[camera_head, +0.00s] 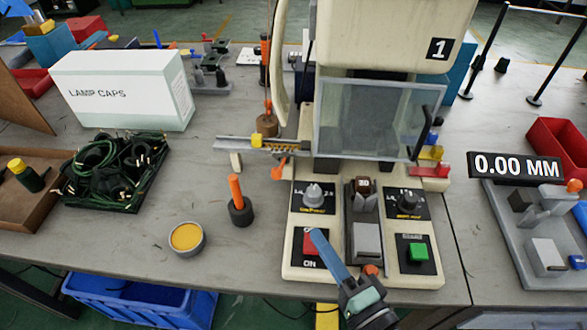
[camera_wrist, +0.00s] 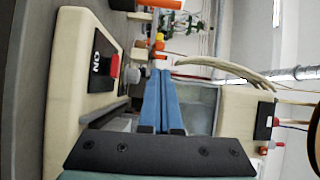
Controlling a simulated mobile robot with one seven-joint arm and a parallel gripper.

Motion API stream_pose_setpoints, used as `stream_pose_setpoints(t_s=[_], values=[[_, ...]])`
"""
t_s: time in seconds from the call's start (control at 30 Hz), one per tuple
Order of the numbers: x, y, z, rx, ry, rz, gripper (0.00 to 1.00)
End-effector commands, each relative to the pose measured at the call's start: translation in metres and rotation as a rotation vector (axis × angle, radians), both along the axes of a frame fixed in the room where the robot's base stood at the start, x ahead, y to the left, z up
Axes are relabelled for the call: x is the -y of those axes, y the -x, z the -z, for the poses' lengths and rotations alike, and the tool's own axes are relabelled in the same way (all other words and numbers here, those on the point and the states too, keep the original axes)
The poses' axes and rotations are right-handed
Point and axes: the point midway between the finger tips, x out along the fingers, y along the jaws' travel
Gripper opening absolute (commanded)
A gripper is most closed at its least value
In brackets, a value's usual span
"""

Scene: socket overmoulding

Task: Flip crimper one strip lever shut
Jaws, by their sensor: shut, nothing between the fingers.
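Crimper one (camera_head: 395,35) is the cream machine with a black "1" plate, in the middle of the head view. A strip of metal parts (camera_head: 262,143) runs out from its left side. A small orange lever (camera_head: 279,168) hangs below that strip, tilted; I take it for the strip lever. My gripper (camera_head: 317,234) has blue fingers, shut and empty, over the red ON button (camera_head: 309,247) at the panel's front left. In the wrist view, the fingers (camera_wrist: 161,74) point toward a small orange and yellow part (camera_wrist: 159,42), apart from it.
A clear guard (camera_head: 365,120) covers the crimper's front. An orange-handled tool (camera_head: 237,190) stands upright in a dark holder left of the panel. A yellow-filled tin (camera_head: 186,238), a tray of green cables (camera_head: 112,172) and a white LAMP CAPS box (camera_head: 120,90) are further left.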

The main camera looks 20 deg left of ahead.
Motion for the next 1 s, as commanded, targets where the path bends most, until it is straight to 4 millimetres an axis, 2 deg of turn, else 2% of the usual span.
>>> stream_pose_setpoints(t_s=[0.2, 0.57, 0.73, 1.0], values=[[0.003, 0.005, 0.000, -0.020, -0.039, -0.001, 0.00], [-0.001, 0.001, -0.001, -0.017, -0.038, -0.002, 0.00], [-0.020, -0.015, -0.002, -0.017, -0.038, -0.005, 0.00], [-0.064, -0.055, -0.002, -0.016, -0.039, -0.004, 0.00]])
